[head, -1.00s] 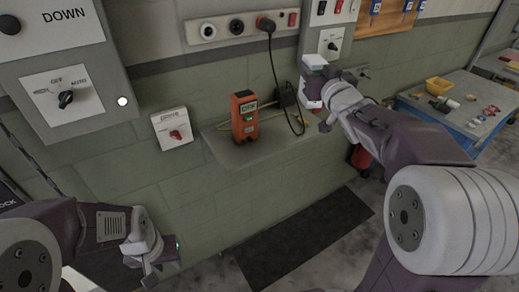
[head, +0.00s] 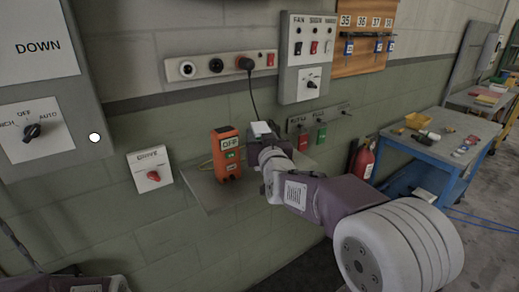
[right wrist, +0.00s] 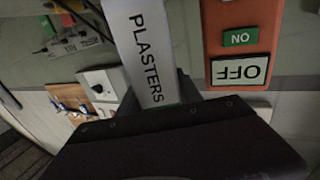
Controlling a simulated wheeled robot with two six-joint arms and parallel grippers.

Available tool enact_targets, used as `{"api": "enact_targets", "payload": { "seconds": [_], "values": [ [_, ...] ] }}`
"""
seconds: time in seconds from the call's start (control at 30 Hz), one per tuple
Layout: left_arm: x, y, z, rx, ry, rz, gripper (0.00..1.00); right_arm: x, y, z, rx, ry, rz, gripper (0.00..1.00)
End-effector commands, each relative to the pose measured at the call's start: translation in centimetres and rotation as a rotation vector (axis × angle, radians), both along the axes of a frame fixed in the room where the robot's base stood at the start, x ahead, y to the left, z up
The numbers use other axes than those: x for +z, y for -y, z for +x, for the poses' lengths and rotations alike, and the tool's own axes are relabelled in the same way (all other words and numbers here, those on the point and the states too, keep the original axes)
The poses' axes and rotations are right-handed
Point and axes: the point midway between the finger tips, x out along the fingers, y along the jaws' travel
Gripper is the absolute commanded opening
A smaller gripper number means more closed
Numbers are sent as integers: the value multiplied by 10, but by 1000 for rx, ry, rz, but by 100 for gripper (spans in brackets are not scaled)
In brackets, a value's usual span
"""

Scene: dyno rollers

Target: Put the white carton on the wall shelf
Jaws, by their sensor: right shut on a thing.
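The white carton (right wrist: 150,55), marked PLASTERS, is in my right gripper, which is shut on it. In the head view a small white part of the carton (head: 262,129) shows above my right gripper (head: 267,146); the arm hides the rest. The wall shelf (head: 205,191) is a grey board on the green wall. The gripper and carton are over its right part, beside the orange box. I cannot tell whether the carton touches the shelf. My left gripper is out of view; only part of that arm shows at the bottom left.
The orange box (head: 226,152) marked OFF stands upright on the shelf, just left of the carton; it also shows in the right wrist view (right wrist: 240,60). A black cable (head: 252,95) hangs behind the gripper. A drive switch box (head: 150,168) is left of the shelf.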

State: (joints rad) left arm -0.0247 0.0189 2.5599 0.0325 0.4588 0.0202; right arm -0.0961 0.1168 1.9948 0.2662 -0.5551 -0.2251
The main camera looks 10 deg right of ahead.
Motion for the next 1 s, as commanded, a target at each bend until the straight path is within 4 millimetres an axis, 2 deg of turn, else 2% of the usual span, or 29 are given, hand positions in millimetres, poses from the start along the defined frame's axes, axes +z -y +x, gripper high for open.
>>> {"api": "enact_targets", "payload": {
  "seconds": [0.13, 0.33, 0.77, 0.8, 0.83, 0.87, 1.0],
  "values": [
    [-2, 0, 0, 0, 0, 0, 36, -5, -2, 1, -1, 0, -1, 0],
    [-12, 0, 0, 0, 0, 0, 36, -40, -1, 1, -2, -1, -1, 0],
    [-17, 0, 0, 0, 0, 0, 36, -46, -1, 1, -2, 2, 0, 0],
    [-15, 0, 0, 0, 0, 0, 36, -44, -1, 1, -2, 2, 0, 53],
    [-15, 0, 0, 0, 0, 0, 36, -44, -1, 1, -2, 2, 0, 61],
    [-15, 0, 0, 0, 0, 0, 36, -44, -1, 1, -1, 1, 0, 63],
    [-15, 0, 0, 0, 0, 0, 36, -44, -1, 1, -1, 1, 0, 63]
  ]
}}
